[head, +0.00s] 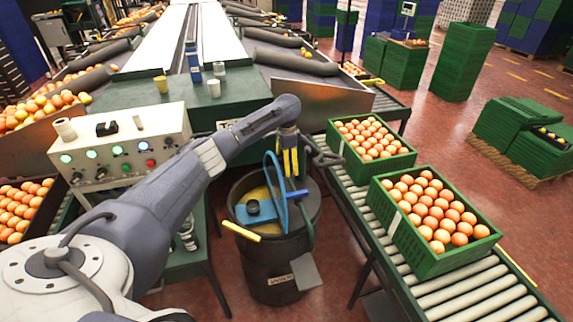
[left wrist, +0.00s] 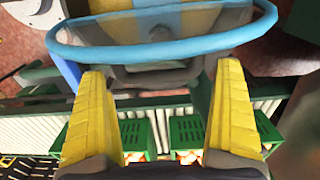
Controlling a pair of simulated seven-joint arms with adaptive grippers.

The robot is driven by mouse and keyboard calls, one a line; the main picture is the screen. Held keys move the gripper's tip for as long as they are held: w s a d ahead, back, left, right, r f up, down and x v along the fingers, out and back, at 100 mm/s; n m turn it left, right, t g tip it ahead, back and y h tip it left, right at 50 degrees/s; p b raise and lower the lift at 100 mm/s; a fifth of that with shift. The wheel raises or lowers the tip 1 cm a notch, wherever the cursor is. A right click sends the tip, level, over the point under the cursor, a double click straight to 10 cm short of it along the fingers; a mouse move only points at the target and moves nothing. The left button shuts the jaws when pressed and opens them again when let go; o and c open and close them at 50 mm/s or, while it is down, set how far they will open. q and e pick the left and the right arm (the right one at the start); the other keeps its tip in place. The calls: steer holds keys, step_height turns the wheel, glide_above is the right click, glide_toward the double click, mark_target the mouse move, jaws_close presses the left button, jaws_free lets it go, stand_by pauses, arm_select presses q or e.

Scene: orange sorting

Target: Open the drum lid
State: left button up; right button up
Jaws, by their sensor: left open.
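The dark drum (head: 268,272) stands on the floor between the green table and the roller conveyor. Its round top shows a yellow and blue surface with a blue fitting; I cannot tell whether this is the lid or the inside. A thin blue hoop (head: 276,185) stands upright over the drum top, and a yellow bar (head: 241,231) sticks out at the front rim. My left gripper (head: 291,162) is above the drum, close to the hoop, pointing down. In the left wrist view the blue hoop (left wrist: 165,50) crosses beyond the open yellow fingers (left wrist: 160,118). The right gripper is not visible.
Two green crates of oranges (head: 438,262) (head: 336,140) stand on the roller conveyor (head: 478,296) right of the drum.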

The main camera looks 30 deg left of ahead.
arm_select(q)
steer(key=shift+f, duration=0.35)
steer(key=shift+c, duration=0.6)
